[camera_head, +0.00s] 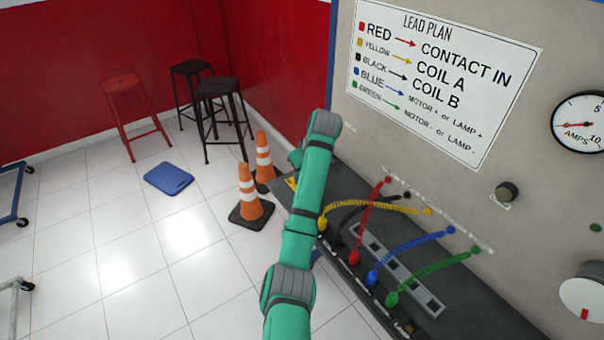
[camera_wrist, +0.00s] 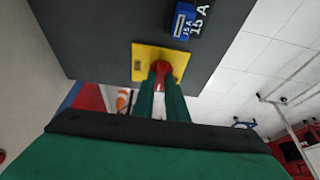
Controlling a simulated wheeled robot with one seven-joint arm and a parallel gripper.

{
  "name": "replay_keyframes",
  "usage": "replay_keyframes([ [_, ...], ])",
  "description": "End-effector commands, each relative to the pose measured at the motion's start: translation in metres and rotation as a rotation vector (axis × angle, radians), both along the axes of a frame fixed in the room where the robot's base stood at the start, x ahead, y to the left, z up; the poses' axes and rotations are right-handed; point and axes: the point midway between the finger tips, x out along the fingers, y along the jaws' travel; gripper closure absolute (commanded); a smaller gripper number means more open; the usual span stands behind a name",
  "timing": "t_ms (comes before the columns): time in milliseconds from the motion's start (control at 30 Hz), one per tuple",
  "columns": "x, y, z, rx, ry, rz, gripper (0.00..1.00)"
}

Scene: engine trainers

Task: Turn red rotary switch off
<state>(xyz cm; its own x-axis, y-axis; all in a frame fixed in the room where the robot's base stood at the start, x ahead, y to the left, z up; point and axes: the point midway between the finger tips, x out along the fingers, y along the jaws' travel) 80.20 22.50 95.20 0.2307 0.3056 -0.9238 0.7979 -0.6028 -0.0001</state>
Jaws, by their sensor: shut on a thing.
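The red rotary switch (camera_wrist: 161,68) shows in the wrist view on a yellow plate (camera_wrist: 148,62), which is fixed to a dark grey panel. My gripper (camera_wrist: 162,84) is shut on the red switch, with its two green fingers on either side of the knob. The fingers hide part of the knob, so I cannot tell its exact angle. In the head view my green arm reaches to the far left end of the dark bench. Only a yellow corner of the plate (camera_head: 291,183) shows there, and the arm hides the switch and my gripper.
A blue block marked 15 A (camera_wrist: 184,20) sits beside the yellow plate. Coloured leads, such as the red lead (camera_head: 371,215), run from the bench to the upright panel. Two traffic cones (camera_head: 250,196), stools (camera_head: 215,105) and a blue pad (camera_head: 168,178) stand on the floor at the left.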

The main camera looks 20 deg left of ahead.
Motion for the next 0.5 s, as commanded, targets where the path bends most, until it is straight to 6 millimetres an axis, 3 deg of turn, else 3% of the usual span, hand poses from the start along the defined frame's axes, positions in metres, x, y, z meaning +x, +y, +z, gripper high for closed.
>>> replay_keyframes([
  [67, -0.0002, -0.0014, 0.0007, -0.001, 0.002, -0.001, 1.00],
  [100, -0.0002, -0.0014, 0.0007, -0.002, 0.001, -0.001, 0.80],
  [167, -0.0001, -0.0012, 0.0007, -0.001, 0.000, -0.001, 0.69],
  [500, -0.0002, -0.0006, 0.0021, -0.001, 0.001, 0.000, 0.69],
])
